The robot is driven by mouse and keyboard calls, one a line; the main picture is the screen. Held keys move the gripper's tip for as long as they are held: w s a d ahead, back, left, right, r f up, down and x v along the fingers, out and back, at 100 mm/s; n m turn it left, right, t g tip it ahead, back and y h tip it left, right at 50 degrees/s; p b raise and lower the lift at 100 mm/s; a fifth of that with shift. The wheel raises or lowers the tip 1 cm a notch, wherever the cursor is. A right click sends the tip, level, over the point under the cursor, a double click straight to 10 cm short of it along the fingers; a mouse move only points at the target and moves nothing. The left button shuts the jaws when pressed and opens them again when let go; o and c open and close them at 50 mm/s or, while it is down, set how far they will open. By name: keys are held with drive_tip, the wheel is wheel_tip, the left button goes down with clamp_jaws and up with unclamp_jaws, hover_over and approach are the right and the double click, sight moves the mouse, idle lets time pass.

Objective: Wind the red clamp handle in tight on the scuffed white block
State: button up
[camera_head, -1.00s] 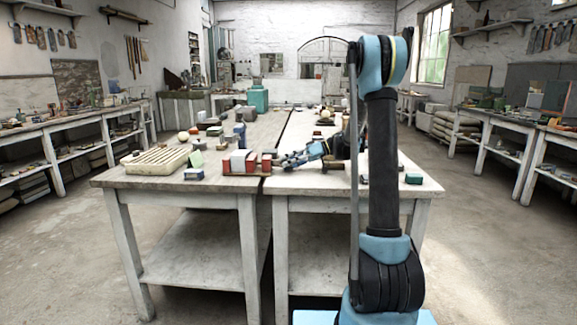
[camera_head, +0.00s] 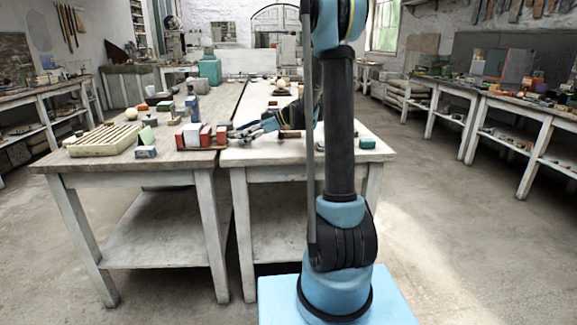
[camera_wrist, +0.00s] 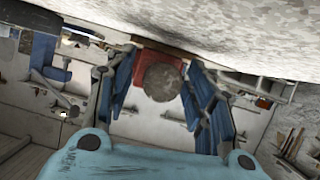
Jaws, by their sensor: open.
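The clamp (camera_head: 221,134) stands near the front edge of the benches, with red blocks and pale blocks in a row on a low base. A white block (camera_head: 206,136) sits between red parts; its scuffs are too small to make out. My gripper (camera_head: 236,131) points left at the clamp's right end, close to it. In the wrist view my gripper (camera_wrist: 160,88) has its blue fingers apart, on either side of a round grey knob (camera_wrist: 162,82) in front of a red block (camera_wrist: 138,92). Contact with the fingers cannot be told. A separate red handle cannot be made out.
A green box (camera_head: 367,143) lies at the right bench's front edge. A teal canister (camera_head: 209,70) stands farther back. Open floor lies to the right.

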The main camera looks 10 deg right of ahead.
drive_tip(key=shift+n+t, duration=0.5)
drive_tip(key=shift+n, duration=0.1)
drive_tip(key=v, duration=1.8)
drive_tip(key=s+a+f+m+h, duration=0.1)
drive_tip(key=s, duration=0.2)
drive_tip(key=s+a+m+h, duration=0.1)
drive_tip(key=s+m, duration=0.1)
drive_tip(key=s, duration=0.2)
drive_tip(key=s+a+f+m+h, duration=0.1)
drive_tip(key=s+m, duration=0.1)
drive_tip(key=s, duration=0.1)
drive_tip(key=shift+s+f+g, duration=0.15)
drive_tip(key=shift+f+g, duration=0.15)
drive_tip(key=s+f+m+h, duration=0.2)
drive_tip(key=s+f+m, duration=0.1)
drive_tip(key=s, duration=0.4)
drive_tip(key=s+d+f+m+h, duration=0.1)
drive_tip(key=s+f+m+h, duration=0.1)
drive_tip(key=s, duration=0.5)
drive_tip(key=shift+d+f+m+h, duration=0.35)
drive_tip(key=shift+f+m, duration=0.25)
drive_tip(key=shift+m, duration=0.3)
